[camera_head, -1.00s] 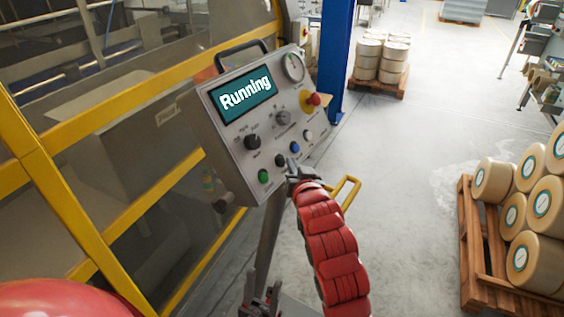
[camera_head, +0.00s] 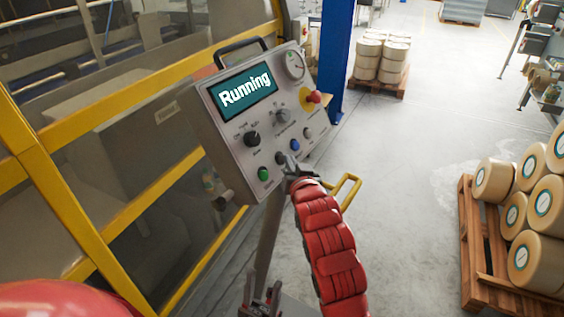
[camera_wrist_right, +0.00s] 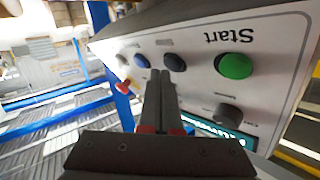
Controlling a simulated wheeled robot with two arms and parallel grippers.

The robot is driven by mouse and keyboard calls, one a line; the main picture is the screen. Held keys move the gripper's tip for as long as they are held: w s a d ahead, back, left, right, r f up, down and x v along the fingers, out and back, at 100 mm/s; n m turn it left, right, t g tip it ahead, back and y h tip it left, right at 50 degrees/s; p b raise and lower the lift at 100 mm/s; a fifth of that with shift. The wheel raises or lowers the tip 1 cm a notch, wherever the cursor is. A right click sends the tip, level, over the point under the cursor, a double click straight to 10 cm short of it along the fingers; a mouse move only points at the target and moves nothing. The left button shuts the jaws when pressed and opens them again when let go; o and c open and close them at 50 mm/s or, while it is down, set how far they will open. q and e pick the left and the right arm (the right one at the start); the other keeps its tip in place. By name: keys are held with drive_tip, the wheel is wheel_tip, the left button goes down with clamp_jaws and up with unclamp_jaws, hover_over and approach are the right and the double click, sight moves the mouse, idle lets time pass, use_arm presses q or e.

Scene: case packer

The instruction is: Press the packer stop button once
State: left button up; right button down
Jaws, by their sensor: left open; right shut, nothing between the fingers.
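The grey control panel (camera_head: 222,150) carries a screen (camera_head: 243,93) reading "Running". Its lower row has a green button (camera_head: 263,174), a black button (camera_head: 281,158), a blue button (camera_head: 295,145) and a white button (camera_head: 308,133). In the right wrist view the green button (camera_wrist_right: 236,66) is labelled "Start"; I cannot read a stop label. My right gripper (camera_head: 289,165) is shut and empty at the panel's lower edge. Its fingertips (camera_wrist_right: 163,73) appear in front of the black (camera_wrist_right: 174,62) and blue buttons (camera_wrist_right: 141,61); contact is unclear. My left gripper (camera_head: 262,298) is open, low below the panel.
A red mushroom button (camera_head: 313,97) sticks out at the panel's right side. Black knobs (camera_head: 252,138) sit above the button row. A yellow-framed guard (camera_head: 150,100) stands to the left. A pallet of rolls (camera_head: 480,245) is at right; the floor between is clear.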

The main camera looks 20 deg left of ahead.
drive_tip(key=shift+a+f+b, duration=0.3)
drive_tip(key=shift+a+b, duration=0.1)
drive_tip(key=shift+b, duration=0.1)
idle(1.0)
drive_tip(key=shift+d+r, duration=0.4)
drive_tip(key=shift+d, duration=0.25)
drive_tip(key=shift+s+d+r, duration=0.15)
drive_tip(key=shift+d+r, duration=0.25)
drive_tip(key=shift+d, duration=0.3)
drive_tip(key=shift+s+d+r, duration=0.15)
drive_tip(key=shift+d+r, duration=0.3)
drive_tip(key=shift+d, duration=0.3)
drive_tip(key=shift+s+d+r, duration=0.15)
drive_tip(key=shift+d+r, duration=0.25)
drive_tip(key=shift+d, duration=0.3)
